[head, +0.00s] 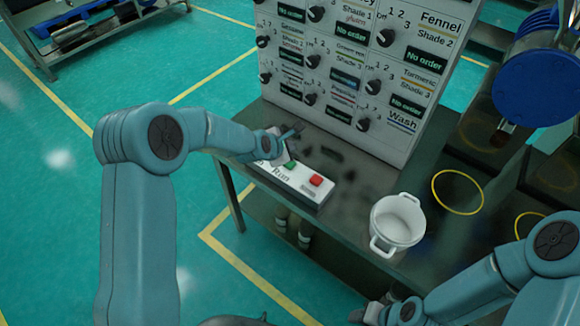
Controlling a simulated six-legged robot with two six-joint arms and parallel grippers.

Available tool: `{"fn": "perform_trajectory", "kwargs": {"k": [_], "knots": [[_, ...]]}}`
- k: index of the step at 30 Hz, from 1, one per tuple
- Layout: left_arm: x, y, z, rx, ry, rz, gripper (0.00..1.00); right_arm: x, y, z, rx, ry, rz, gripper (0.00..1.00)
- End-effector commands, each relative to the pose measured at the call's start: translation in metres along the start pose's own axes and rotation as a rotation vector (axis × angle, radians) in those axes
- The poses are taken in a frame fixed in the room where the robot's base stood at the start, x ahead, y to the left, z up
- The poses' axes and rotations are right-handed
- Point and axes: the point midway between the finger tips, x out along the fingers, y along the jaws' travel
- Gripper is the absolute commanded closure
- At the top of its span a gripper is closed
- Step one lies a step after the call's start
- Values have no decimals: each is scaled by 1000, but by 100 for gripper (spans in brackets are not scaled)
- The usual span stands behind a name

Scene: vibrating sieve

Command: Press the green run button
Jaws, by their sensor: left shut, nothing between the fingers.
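The white button box (285,182) lies on the dark bench at the front of the big panel, with "Run" lettered on its near face. The green run button (291,164) shows on its top, left of the red button (316,180). My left gripper (287,151) is shut and empty, at the left end of the box and close beside the green button. I cannot tell whether it touches the button. My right gripper (372,313) is at the bottom edge, partly cut off, away from the box; its jaws are unclear.
The white panel (345,65) with several black knobs and "No order" displays stands behind the box. A white two-handled pot (398,221) sits on the bench to the right. A yellow ring (457,192) marks the bench beyond it. A blue drum (540,85) is at upper right.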

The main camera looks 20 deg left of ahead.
Motion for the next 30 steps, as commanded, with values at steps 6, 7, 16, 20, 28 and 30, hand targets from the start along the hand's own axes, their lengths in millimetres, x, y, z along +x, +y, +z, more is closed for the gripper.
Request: {"fn": "perform_trajectory", "kwargs": {"k": [6, 7, 16, 20, 28, 30], "knots": [[22, -16, -14, 0, -1, 2, 100, 28, 10, 0, 0, 0, 0, 57], [23, -17, -15, 0, -1, 1, 100, 30, 11, -1, 0, 0, 0, 57], [27, -20, -18, -1, 0, 1, 100, 37, 13, -1, 0, 0, 0, 57], [26, -20, -18, -1, 0, 1, 100, 36, 13, -1, 0, 0, 0, 57], [26, -19, -18, -1, 0, 1, 100, 36, 13, -1, 0, 0, 0, 57], [26, -20, -18, -1, 0, 1, 100, 36, 13, -1, 0, 0, 0, 57]]}}
